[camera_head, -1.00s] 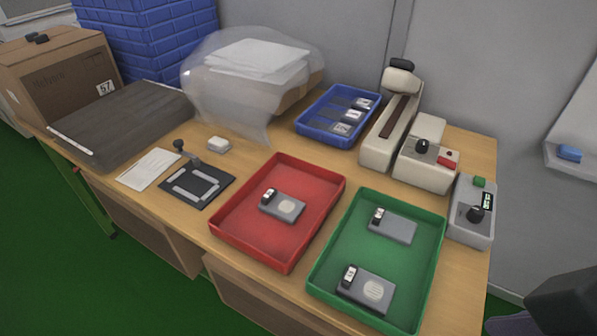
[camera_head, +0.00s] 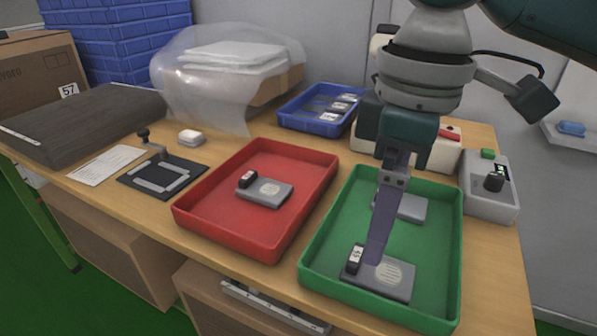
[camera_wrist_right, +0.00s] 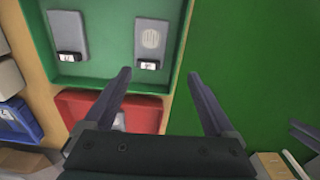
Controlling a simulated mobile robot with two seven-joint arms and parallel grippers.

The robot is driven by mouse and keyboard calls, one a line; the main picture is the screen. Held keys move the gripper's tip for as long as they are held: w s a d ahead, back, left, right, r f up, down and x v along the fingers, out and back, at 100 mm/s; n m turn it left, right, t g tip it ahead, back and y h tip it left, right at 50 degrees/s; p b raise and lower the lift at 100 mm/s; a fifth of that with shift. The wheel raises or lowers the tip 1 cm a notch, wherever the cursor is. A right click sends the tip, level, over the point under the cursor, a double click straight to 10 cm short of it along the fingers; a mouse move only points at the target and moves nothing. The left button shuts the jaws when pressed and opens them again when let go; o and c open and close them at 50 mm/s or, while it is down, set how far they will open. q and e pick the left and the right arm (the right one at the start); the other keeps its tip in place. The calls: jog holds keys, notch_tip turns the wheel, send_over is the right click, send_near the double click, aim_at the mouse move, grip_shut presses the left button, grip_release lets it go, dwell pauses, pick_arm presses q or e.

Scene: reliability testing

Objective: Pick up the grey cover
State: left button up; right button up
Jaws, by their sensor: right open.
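Two flat grey pieces lie in the green tray: a front one (camera_head: 392,277) with a pale round patch and a black tag, and a rear one (camera_head: 412,208). A similar grey piece (camera_head: 268,191) lies in the red tray. A dark grey slab (camera_head: 75,122) lies at the table's left. I cannot tell which is the grey cover. My right gripper (camera_head: 377,262) is open and empty, pointing down over the green tray and partly hiding both pieces there. In the right wrist view, the front piece (camera_wrist_right: 152,40) is beyond the open fingers (camera_wrist_right: 159,73).
The green tray (camera_head: 312,235) stands right of the red tray (camera_head: 187,223). A blue tray (camera_head: 291,121) and a beige instrument are behind; a grey control box (camera_head: 490,200) is at right. A black fixture (camera_head: 150,187) and plastic-wrapped box (camera_head: 180,85) stand left.

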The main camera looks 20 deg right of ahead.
aim_at(380, 270)
jog(key=f+b, duration=0.1)
jog(key=f, duration=0.2)
jog(key=d+f+b, duration=0.1)
jog(key=f, duration=0.2)
jog(key=d+f+b, duration=0.1)
jog(key=f, duration=0.2)
jog(key=shift+w+f+b, duration=0.3)
jog(key=shift+w+f, duration=0.05)
jog(key=shift+w, duration=0.05)
pick_arm(q)
notch_tip(380, 270, down, 4)
jog(key=shift+a+f, duration=0.15)
jog(key=shift+f, duration=0.05)
pick_arm(e)
jog(key=shift+c, duration=0.2)
jog(key=c, duration=1.1)
